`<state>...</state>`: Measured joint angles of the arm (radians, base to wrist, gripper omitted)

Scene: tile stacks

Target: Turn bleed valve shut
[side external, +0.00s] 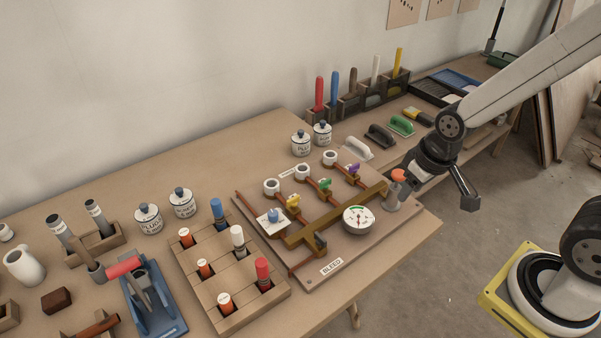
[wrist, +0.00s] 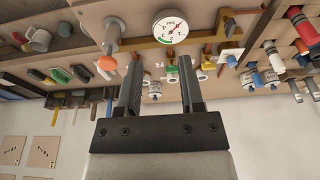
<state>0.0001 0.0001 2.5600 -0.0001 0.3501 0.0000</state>
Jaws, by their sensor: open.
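The bleed valve (side external: 320,243) is a small dark handle on the short copper branch at the front of the valve board (side external: 285,277), above the BLEED label (side external: 331,267). Its exact turn is too small to tell. A brass manifold (side external: 335,214) carries a round gauge (side external: 358,219), which is also in the wrist view (wrist: 170,27). My gripper (wrist: 160,62) is open, with nothing between its fingers. In the side view my wrist is right of the board, well apart from the bleed valve, and the fingers are hard to make out.
Blue, yellow, green and purple valve handles line the manifold's far side. An orange-topped grey post (side external: 398,178) stands at the board's right end, near my wrist. A wooden rack (side external: 235,315) of coloured cylinders is left of the board. The front-right table corner (side external: 418,228) is clear.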

